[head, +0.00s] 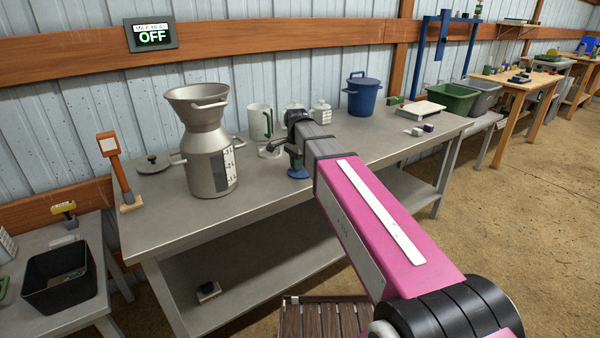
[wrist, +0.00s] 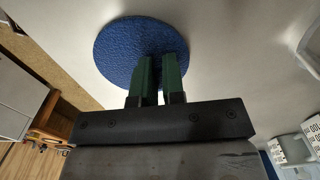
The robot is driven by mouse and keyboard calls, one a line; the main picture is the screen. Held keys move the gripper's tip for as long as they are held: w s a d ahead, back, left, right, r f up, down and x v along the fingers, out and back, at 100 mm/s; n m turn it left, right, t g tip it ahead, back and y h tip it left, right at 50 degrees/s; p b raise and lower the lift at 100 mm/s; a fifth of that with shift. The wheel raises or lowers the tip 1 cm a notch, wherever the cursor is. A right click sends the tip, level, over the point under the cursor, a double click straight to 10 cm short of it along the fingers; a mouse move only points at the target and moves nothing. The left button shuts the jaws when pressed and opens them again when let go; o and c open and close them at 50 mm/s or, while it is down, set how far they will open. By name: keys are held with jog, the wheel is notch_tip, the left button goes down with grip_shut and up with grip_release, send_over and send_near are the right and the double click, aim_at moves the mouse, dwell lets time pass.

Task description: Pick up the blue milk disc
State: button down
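The blue milk disc (wrist: 118,52) is a round, rough-textured plate that fills the upper middle of the wrist view. In the head view the disc (head: 299,173) shows small, low over the grey workbench, below the end of my arm. My gripper (wrist: 160,58) has two green fingers brought close together over the disc's middle, with a narrow gap between them. They look shut on a part of the disc; the gripped part is hidden. In the head view my gripper (head: 296,158) is small and partly covered by my arm. I cannot tell whether the disc touches the bench.
The grey workbench (head: 230,215) has a metal milk can (head: 207,165) with a funnel at left. A white mug (head: 260,122) and small containers stand behind my gripper. A blue lidded pot (head: 362,98) and a white scale (head: 421,110) stand to the right. The bench front is clear.

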jog(key=shift+r, duration=0.15)
jog(key=shift+r, duration=0.55)
notch_tip(320, 180, up, 3)
jog(key=shift+f, duration=0.2)
jog(key=s+a+r, duration=0.7)
jog(key=a, duration=0.2)
jog(key=shift+s, duration=0.25)
jog(key=shift+d, duration=0.1)
